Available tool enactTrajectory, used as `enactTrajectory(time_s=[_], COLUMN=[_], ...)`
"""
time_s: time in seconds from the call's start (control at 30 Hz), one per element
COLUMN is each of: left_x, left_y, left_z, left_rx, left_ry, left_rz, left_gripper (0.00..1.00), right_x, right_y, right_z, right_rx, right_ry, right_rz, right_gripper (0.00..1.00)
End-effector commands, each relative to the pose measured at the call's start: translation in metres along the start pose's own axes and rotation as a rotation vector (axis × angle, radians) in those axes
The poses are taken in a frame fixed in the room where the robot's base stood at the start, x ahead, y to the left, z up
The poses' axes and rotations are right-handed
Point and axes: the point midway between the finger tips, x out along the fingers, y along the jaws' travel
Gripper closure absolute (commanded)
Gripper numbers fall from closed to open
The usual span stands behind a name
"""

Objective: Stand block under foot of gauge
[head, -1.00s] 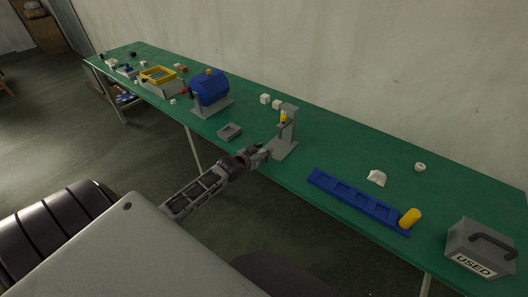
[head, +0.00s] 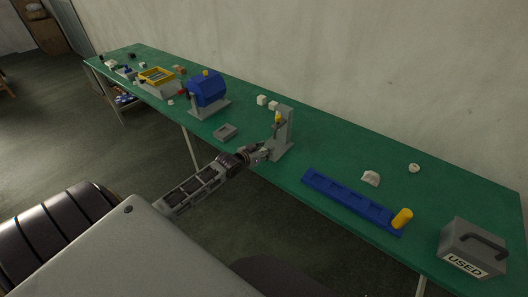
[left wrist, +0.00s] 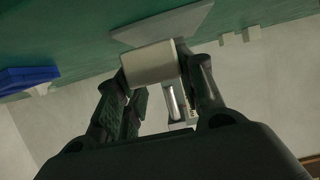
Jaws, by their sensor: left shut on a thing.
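The gauge (head: 285,128) is a grey upright stand on a flat grey base, with a yellow part on its column, near the front edge of the green bench. My left gripper (head: 265,153) is at the front left of the gauge, low over its base. In the left wrist view, my left gripper (left wrist: 160,75) is shut on a cream block (left wrist: 149,62). The grey gauge base (left wrist: 165,24) shows beyond the block, and a metal part of the gauge (left wrist: 173,100) shows between the fingers. I cannot tell whether the block touches the base or is under the foot. My right gripper is not in view.
Two white blocks (head: 267,102) stand behind the gauge. A small grey tray (head: 225,132) and a blue drum (head: 207,89) are to the left. A blue pocketed rack (head: 350,201), a yellow cylinder (head: 402,218) and a grey USED box (head: 472,249) are to the right.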

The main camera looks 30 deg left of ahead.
Motion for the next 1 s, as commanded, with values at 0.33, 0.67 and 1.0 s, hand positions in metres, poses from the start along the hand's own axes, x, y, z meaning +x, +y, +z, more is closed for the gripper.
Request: enactTrajectory(time_s=[0.33, 0.67, 1.0], left_x=[0.000, 0.000, 0.006], left_y=[0.000, 0.000, 0.000], left_z=[0.000, -0.001, 0.002], left_rx=[0.000, 0.000, 0.000], left_ry=[0.000, 0.000, 0.000], left_rz=[0.001, 0.000, 0.001], left_gripper=[0.85, 0.85, 0.85], right_x=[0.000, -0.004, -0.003], right_y=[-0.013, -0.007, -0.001], right_z=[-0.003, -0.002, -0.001], right_rx=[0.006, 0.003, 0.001], right_ry=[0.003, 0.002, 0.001], right_rz=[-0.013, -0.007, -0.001], right_gripper=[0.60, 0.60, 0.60])
